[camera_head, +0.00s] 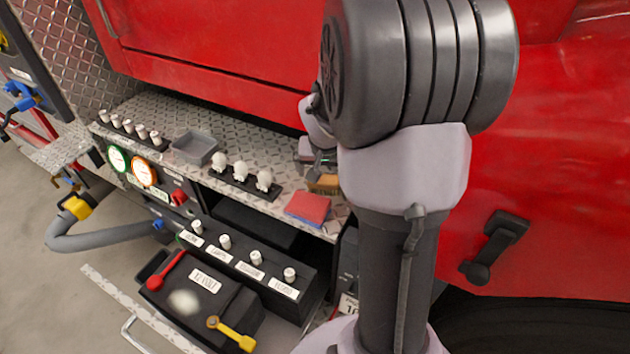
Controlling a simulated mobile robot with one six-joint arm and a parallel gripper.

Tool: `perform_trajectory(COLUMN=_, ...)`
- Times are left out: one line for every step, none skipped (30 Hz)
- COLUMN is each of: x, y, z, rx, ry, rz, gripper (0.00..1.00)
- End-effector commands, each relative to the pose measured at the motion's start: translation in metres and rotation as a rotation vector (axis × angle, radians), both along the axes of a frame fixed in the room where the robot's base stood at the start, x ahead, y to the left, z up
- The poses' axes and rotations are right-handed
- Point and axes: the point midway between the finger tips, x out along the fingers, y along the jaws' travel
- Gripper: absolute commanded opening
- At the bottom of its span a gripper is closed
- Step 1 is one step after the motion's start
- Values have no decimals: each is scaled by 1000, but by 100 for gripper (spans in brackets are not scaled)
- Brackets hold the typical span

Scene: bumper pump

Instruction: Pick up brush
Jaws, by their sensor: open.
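A small tan-brown block (323,184), which looks like the brush, lies on the diamond-plate shelf near its right end. My arm hides part of it. My gripper (322,166) is just above and behind it in the picture, mostly hidden by my own arm. The jaws are open. The gap between the gripper and the brush cannot be judged, and nothing is seen held.
A red and blue pad (308,207) lies in front of the brush on the metal shelf (260,145). White knobs (240,172) and a grey tray (195,147) stand to the left. The red truck body (210,50) rises behind. A black box (195,300) with levers sits below.

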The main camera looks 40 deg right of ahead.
Motion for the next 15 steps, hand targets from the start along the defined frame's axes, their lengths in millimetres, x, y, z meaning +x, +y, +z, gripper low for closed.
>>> perform_trajectory(x=2, y=0, z=-5, rx=0, ry=0, rz=0, gripper=100)
perform_trajectory(x=3, y=-1, z=-9, rx=0, ry=0, rz=0, gripper=100)
perform_trajectory(x=5, y=-1, z=-15, rx=0, ry=0, rz=0, gripper=100)
perform_trajectory(x=7, y=-1, z=-21, rx=1, ry=1, rz=0, gripper=100)
perform_trajectory(x=10, y=-2, z=-28, rx=1, ry=2, rz=1, gripper=100)
perform_trajectory(x=13, y=-2, z=-36, rx=0, ry=1, rz=2, gripper=100)
perform_trajectory(x=15, y=-5, z=-42, rx=0, ry=1, rz=1, gripper=100)
perform_trajectory(x=16, y=-6, z=-46, rx=0, ry=1, rz=1, gripper=100)
perform_trajectory(x=18, y=-8, z=-49, rx=0, ry=0, rz=0, gripper=100)
perform_trajectory(x=18, y=-8, z=-50, rx=0, ry=0, rz=0, gripper=100)
perform_trajectory(x=18, y=-8, z=-49, rx=0, ry=0, rz=0, gripper=100)
perform_trajectory(x=18, y=-8, z=-48, rx=0, ry=0, rz=0, gripper=100)
perform_trajectory(x=18, y=-8, z=-47, rx=0, ry=0, rz=0, gripper=100)
perform_trajectory(x=18, y=-8, z=-47, rx=0, ry=0, rz=0, gripper=100)
perform_trajectory(x=18, y=-8, z=-47, rx=0, ry=0, rz=0, gripper=98)
